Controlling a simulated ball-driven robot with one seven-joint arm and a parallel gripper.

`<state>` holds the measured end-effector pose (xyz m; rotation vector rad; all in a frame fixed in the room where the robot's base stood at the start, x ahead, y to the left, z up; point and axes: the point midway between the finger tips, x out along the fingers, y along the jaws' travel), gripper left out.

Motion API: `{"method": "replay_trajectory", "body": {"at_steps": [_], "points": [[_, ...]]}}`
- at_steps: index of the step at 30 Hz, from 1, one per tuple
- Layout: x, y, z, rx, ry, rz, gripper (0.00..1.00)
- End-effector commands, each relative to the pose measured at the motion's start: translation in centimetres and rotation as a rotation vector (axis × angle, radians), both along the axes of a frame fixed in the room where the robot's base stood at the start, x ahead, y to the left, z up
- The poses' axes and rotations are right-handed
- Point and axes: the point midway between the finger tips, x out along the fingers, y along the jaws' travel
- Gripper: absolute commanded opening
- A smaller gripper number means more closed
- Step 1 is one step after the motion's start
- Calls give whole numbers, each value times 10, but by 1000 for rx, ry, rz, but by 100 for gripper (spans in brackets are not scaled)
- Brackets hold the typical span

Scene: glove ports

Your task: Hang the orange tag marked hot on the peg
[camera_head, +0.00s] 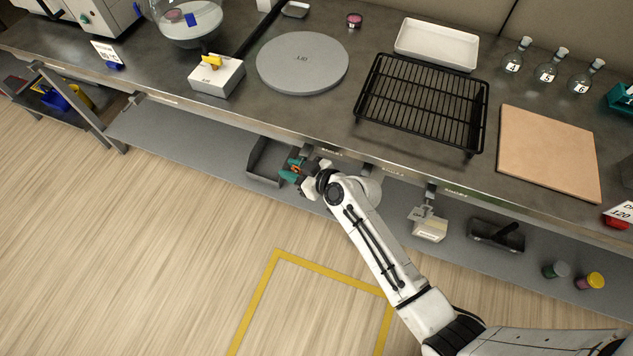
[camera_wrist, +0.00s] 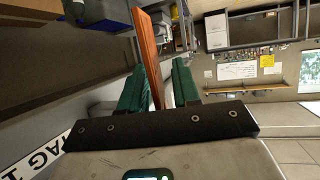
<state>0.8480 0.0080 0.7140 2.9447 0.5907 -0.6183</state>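My gripper (camera_head: 293,169) is at the front edge of the bench, just below it and over the lower shelf. Its green fingers (camera_wrist: 160,88) show in the wrist view. A thin orange tag (camera_wrist: 150,58) stands nearly edge-on between them and reaches past their tips. It is close to the left finger, with a narrow gap seen towards the right one; I cannot tell whether it is clamped. Its marking is not visible. In the head view only a speck of orange shows.
A grey tray (camera_head: 264,163) sits on the lower shelf beside my gripper. A pale tag (camera_head: 420,213) and a cream box-like thing (camera_head: 430,232) are further right under the edge. On the bench are a black rack (camera_head: 423,100), a grey disc (camera_head: 302,62) and a white box (camera_head: 216,78).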

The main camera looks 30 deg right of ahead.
Motion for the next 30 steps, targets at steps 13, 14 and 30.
{"method": "replay_trajectory", "body": {"at_steps": [13, 14, 30], "points": [[-59, -1, 90, -1, -47, -6, 37], [-65, -1, 93, 0, -48, -5, 37], [-131, -1, 114, 1, -32, -3, 37]]}}
